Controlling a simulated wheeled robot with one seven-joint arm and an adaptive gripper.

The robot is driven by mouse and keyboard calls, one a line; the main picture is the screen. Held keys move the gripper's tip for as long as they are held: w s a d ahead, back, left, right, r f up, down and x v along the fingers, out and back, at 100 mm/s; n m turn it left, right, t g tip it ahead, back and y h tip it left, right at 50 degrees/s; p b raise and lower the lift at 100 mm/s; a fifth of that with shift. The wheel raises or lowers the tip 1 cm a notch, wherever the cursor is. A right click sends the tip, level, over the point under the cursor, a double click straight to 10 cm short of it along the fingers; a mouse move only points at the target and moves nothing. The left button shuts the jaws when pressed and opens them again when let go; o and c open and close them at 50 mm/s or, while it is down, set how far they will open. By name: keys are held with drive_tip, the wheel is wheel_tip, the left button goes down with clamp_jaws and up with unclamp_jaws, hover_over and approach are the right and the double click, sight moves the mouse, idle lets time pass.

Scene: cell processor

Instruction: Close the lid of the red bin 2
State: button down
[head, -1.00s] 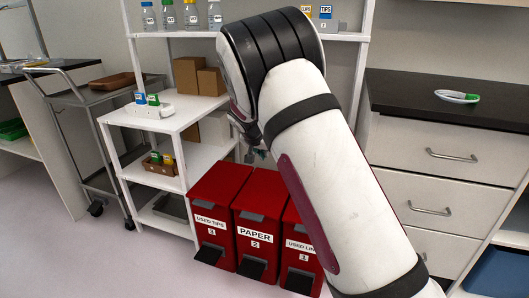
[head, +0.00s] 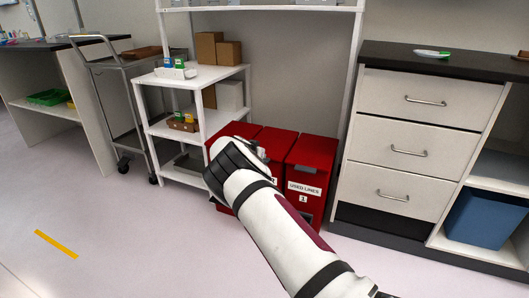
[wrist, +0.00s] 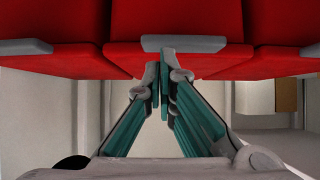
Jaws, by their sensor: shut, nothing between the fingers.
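The red bin 2 (head: 274,142) is the middle of three red bins. Its sloping red top lies about level with its neighbours and I see no open gap there. My arm hides most of its front and label. In the wrist view a red lid (wrist: 200,20) with a grey handle (wrist: 185,43) is in the middle, between two other red lids. My gripper (wrist: 163,75) is shut and empty, its tips close to that handle; I cannot tell whether they touch. In the head view my wrist covers most of the gripper.
Bin 1 (head: 311,155) stands to the right and bin 3 (head: 232,130) to the left, close against bin 2. A white shelf (head: 205,76) is left of the bins, a drawer cabinet (head: 415,140) right. The floor (head: 120,230) in front is clear.

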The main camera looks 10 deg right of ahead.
drive_tip(key=shift+t+h, duration=0.4)
drive_tip(key=shift+t, duration=0.1)
drive_tip(key=shift+s+a+f+b, duration=0.1)
drive_tip(key=shift+f+b, duration=0.15)
drive_tip(key=shift+f, duration=0.8)
drive_tip(key=shift+s+a+f+b, duration=0.1)
drive_tip(key=shift+f+b, duration=0.15)
drive_tip(key=shift+f, duration=0.75)
drive_tip(key=shift+f, duration=0.2)
